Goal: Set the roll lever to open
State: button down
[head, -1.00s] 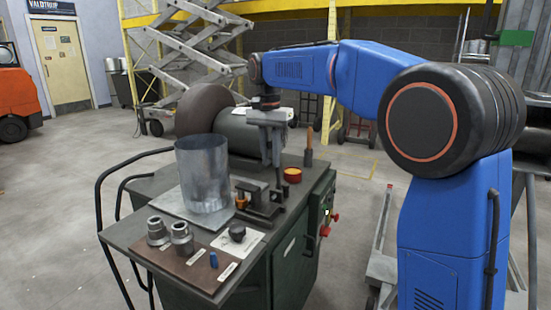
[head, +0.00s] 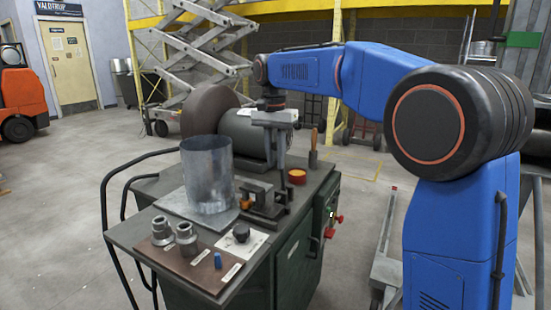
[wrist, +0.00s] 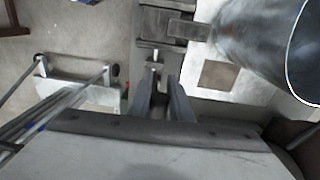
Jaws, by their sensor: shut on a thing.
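My gripper (head: 276,162) points down over the right side of the bench, just behind the small dark clamp fixture (head: 264,203) with its orange part. In the wrist view the two fingers (wrist: 160,84) are close together, with a narrow grey piece between and just beyond their tips. This piece looks like the roll lever (wrist: 155,66), and the jaws are shut on it. The fingers hide most of it in the head view, so its setting cannot be read. The grey sheet-metal cylinder (head: 207,173) stands upright to the left; it also shows in the wrist view (wrist: 268,42).
Steel fittings (head: 186,238), a black knob (head: 241,233) and a blue peg (head: 218,261) sit at the bench front. A red-yellow round container (head: 297,176) and a wooden-handled tool (head: 314,140) are to the right. A large disc (head: 205,108) stands behind.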

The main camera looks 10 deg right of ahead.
jog(key=c, duration=1.6)
grip_release()
jog(key=r, duration=1.7)
jog(key=shift+w+a+r, duration=0.15)
jog(key=shift+w+a, duration=0.05)
jog(key=shift+a, duration=0.05)
